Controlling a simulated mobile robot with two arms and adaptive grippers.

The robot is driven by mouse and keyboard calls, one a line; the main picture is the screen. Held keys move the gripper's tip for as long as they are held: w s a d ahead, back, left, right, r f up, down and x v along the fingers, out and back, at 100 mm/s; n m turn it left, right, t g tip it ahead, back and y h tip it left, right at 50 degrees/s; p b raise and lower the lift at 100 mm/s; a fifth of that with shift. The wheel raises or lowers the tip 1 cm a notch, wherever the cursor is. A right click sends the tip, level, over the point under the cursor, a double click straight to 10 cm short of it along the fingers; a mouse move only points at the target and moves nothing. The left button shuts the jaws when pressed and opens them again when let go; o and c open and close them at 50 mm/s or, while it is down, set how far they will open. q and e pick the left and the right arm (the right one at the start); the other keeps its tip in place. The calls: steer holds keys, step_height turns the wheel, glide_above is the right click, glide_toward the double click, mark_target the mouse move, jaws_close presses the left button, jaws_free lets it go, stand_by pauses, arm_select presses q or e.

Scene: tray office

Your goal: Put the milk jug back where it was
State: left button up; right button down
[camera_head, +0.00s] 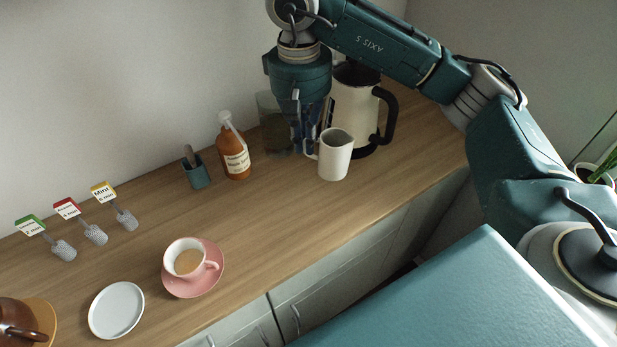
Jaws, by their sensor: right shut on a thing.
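The milk jug (336,157) is a small white pitcher with its handle on the left and its spout towards the upper right. It is upright near the kettle at the right part of the wooden counter. My right gripper (308,147) points down and is shut on the jug's handle, at its left side. The fingertips partly hide the handle. I cannot tell whether the jug's base touches the counter. My left gripper is not in view.
A white kettle (351,108) with a black handle stands right behind the jug. A glass jar (273,123), a brown syrup bottle (234,152) and a teal pot (196,173) stand left. A pink saucer (216,278) bears a filled cup (189,258). A white plate (116,310) lies front left.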

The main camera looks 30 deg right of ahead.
step_height(320, 180, down, 12)
steer(key=shift+r+p, duration=0.15)
steer(key=shift+p, duration=1.1)
steer(key=shift+a+f, duration=0.1)
steer(key=shift+f, duration=0.1)
steer(key=c, duration=1.9)
jaws_free()
